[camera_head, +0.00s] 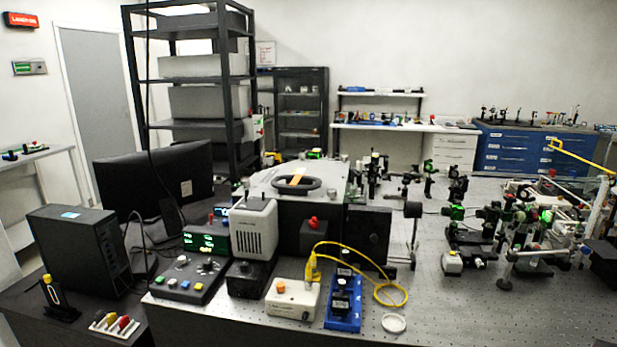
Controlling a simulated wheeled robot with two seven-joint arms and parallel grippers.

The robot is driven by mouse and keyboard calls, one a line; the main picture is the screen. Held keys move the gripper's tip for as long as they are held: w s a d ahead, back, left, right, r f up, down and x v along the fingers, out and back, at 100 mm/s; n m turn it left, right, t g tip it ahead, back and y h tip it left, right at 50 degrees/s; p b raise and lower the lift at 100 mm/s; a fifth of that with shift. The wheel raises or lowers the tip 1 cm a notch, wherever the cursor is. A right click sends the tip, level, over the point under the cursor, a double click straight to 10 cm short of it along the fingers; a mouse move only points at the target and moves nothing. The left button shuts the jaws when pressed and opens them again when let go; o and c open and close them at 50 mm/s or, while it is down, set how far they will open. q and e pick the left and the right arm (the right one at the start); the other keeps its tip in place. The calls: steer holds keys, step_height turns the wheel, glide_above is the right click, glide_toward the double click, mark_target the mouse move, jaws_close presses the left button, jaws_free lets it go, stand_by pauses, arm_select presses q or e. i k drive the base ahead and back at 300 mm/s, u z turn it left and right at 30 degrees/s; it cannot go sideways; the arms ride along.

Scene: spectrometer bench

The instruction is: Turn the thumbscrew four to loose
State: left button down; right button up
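A large grey instrument box (335,172) stands on the perforated optical bench (460,310), left of the middle of the head view. A black ring-shaped handle (314,187) with an orange strip lies on its lid. Small knob-like parts show near the lid's edges, but they are too small to tell apart as thumbscrews. I cannot tell which one is thumbscrew four or whether it is tight or loose. Neither of my grippers is in view.
A control box (190,282), a grey vented unit (254,228), a white button box (293,298), a blue-based device (344,312) and a yellow cable (404,292) crowd the front. Optical mounts (490,225) fill the right. The bench's front right is mostly clear.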

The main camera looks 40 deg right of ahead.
mark_target(332, 194)
steer(key=i, duration=1.05)
steer(key=z, duration=0.4)
